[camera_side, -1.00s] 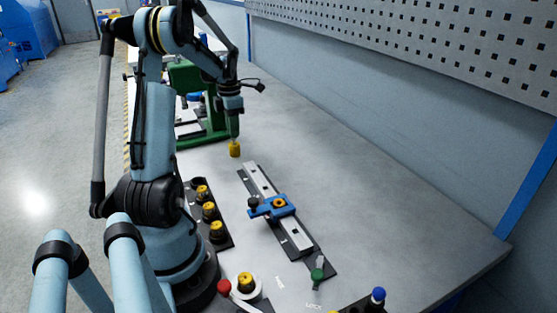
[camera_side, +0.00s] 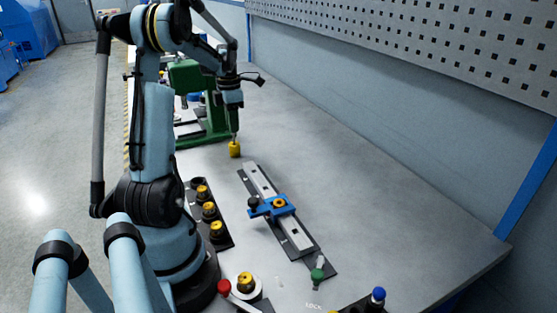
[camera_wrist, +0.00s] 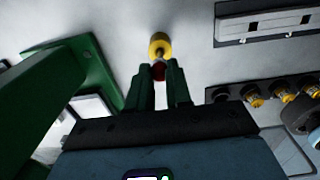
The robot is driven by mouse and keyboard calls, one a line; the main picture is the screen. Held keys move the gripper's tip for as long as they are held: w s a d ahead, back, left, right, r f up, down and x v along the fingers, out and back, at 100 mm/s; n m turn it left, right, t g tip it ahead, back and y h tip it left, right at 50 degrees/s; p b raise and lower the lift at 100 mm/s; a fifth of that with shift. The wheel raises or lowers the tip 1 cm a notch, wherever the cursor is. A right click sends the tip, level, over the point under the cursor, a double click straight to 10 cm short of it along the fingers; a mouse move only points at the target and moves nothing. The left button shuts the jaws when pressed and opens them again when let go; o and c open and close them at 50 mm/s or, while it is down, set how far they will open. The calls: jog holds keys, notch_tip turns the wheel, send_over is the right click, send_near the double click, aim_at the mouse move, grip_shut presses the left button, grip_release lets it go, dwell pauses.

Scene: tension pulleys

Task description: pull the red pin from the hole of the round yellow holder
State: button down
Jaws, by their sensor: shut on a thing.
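The round yellow holder (camera_side: 235,149) stands on the grey bench top in the side view, directly below my gripper (camera_side: 234,133). In the wrist view the yellow holder (camera_wrist: 160,44) is just beyond the fingertips. My gripper (camera_wrist: 162,68) is shut on the red pin (camera_wrist: 158,71), whose red part shows between the two green fingers. The pin's lower end is not clear, so I cannot tell how deep it sits in the hole. In the side view the pin is too small to make out.
A green stand (camera_side: 186,75) is close behind my gripper. A black rack with yellow-topped parts (camera_side: 208,211) and a rail with a blue slider (camera_side: 272,207) are nearer the camera. The bench to the right is clear.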

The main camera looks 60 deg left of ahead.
jog(key=shift+r, duration=0.2)
dwell(0.3)
jog(key=shift+r, duration=0.5)
jog(key=shift+r, duration=2)
